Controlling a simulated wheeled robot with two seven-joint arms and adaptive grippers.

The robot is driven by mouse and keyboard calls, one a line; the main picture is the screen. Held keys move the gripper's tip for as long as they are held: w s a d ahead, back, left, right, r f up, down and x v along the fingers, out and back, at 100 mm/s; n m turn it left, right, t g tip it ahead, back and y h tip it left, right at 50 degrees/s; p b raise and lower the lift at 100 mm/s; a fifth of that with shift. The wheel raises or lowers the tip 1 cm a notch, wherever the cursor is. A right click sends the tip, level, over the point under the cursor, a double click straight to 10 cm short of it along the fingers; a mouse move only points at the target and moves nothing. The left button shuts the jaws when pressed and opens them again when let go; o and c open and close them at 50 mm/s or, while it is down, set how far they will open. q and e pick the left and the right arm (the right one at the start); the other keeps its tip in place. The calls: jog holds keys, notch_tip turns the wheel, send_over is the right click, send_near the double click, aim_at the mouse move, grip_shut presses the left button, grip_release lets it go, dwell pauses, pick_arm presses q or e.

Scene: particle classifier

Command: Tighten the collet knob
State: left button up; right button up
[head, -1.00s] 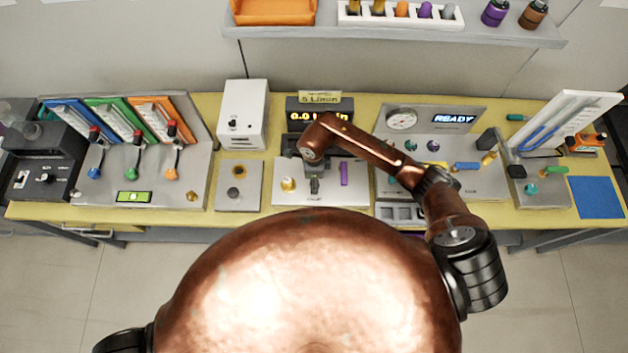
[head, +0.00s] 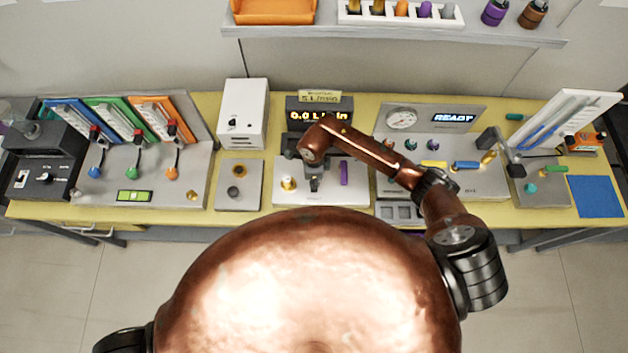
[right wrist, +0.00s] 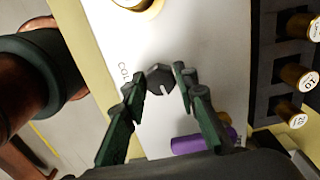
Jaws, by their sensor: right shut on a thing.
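The collet knob (right wrist: 160,83) is a small dark faceted knob with a pale line on its top. It sits on a white plate (right wrist: 112,28) with partly readable "COL" lettering. My right gripper (right wrist: 161,80) is over the plate, its two green-grey fingers closed on opposite sides of the knob. In the head view, my right gripper (head: 314,185) points down at the plate (head: 329,197) and mostly hides the knob. My left gripper is out of view.
A brass knob (head: 288,184) stands left of my gripper, and a purple piece (head: 344,173) lies close on its right. A display box (head: 319,114) stands behind.

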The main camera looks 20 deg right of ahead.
jog(key=shift+m, duration=0.6)
jog(key=shift+c, duration=0.3)
jog(key=o, duration=1.1)
jog(key=shift+o, duration=0.3)
notch_tip(320, 180, up, 12)
